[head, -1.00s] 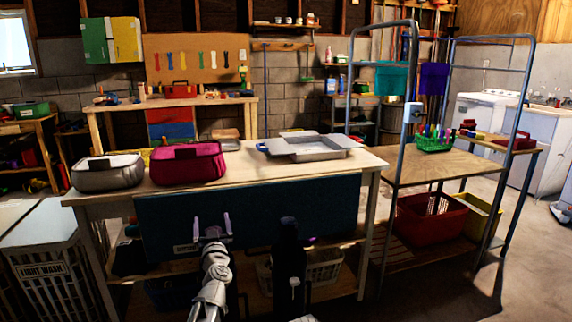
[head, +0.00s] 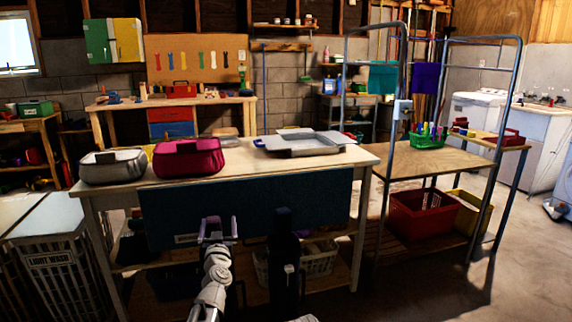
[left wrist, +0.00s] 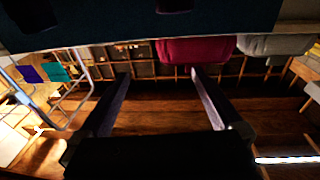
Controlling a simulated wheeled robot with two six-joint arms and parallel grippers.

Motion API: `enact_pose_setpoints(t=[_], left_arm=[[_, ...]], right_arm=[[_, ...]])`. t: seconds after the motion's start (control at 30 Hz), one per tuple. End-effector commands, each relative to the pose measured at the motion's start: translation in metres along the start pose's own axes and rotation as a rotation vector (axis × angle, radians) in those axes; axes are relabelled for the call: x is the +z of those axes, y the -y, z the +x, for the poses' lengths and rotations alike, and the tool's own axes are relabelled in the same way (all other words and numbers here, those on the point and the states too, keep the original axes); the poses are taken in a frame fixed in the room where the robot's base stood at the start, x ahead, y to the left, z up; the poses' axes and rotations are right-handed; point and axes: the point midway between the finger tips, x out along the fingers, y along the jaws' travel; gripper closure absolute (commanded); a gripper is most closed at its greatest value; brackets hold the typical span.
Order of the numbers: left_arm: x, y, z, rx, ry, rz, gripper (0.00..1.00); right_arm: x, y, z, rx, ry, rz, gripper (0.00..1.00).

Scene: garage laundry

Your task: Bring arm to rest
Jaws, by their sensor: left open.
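My left gripper (head: 218,228) is open and empty in the head view, in front of the dark blue panel (head: 250,205) on the table's front side. Its two fingers stand apart in the left wrist view (left wrist: 158,85), with nothing between them. The left arm reaches up from the bottom of the head view. A dark upright part of my own body stands just right of it. My right gripper does not show in either view.
The wooden table (head: 330,160) holds a grey bin (head: 112,167), a magenta bin (head: 188,160) and a grey tray (head: 305,144). A metal rack (head: 440,150) stands to the right. A laundry hamper (head: 55,262) stands at the lower left. Bare floor lies at the lower right.

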Motion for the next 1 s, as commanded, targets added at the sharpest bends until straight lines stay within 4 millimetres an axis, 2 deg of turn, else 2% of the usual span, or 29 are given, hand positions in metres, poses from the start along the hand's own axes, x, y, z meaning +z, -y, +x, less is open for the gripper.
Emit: enact_pose_setpoints(t=[0.27,0.43,0.53,0.63,0.77,0.9,1.0], left_arm=[[0.015,-0.028,-0.013,0.137,0.075,-0.002,0.00],[0.036,-0.052,-0.032,0.261,0.177,0.000,0.00],[0.056,-0.068,-0.051,0.346,0.276,0.003,0.00],[0.084,-0.081,-0.080,0.434,0.428,0.010,0.00],[0.127,-0.085,-0.129,0.504,0.675,0.027,0.00],[0.167,-0.070,-0.188,0.499,0.965,0.051,0.00],[0.188,-0.051,-0.229,0.448,1.156,0.070,0.00]], right_arm=[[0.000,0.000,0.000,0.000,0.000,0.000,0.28],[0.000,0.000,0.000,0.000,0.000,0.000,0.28],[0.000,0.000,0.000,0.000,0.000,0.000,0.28],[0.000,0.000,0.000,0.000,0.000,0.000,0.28],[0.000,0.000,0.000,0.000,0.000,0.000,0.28],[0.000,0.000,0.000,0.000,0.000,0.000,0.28],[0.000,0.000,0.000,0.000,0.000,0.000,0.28]])
